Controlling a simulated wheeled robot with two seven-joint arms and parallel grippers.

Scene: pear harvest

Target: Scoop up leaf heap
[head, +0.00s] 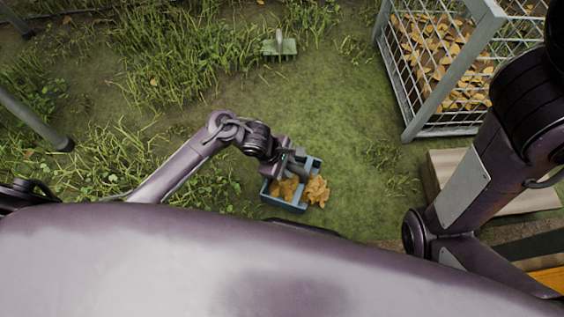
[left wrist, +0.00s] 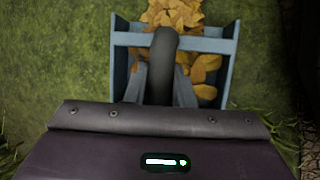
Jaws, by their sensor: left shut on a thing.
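A blue scoop (head: 285,207) rests on or just above the grass in the middle of the head view. My left gripper (head: 292,166) is shut on its handle; the dark grip (left wrist: 163,62) shows in the left wrist view. Orange-brown leaves lie inside the scoop. The leaf heap (head: 318,190) is at the scoop's right, open side, touching or partly in it. In the left wrist view the heap (left wrist: 172,14) shows at the top, past the scoop's crossbar (left wrist: 200,43). My right arm is at the right of the head view; its gripper is not seen.
A metal mesh cage (head: 424,112) full of leaves stands at the upper right. A pale wooden box or board (head: 435,180) lies below it. A small green tool-like thing (head: 287,47) lies at the top. Grass right of the heap is clear.

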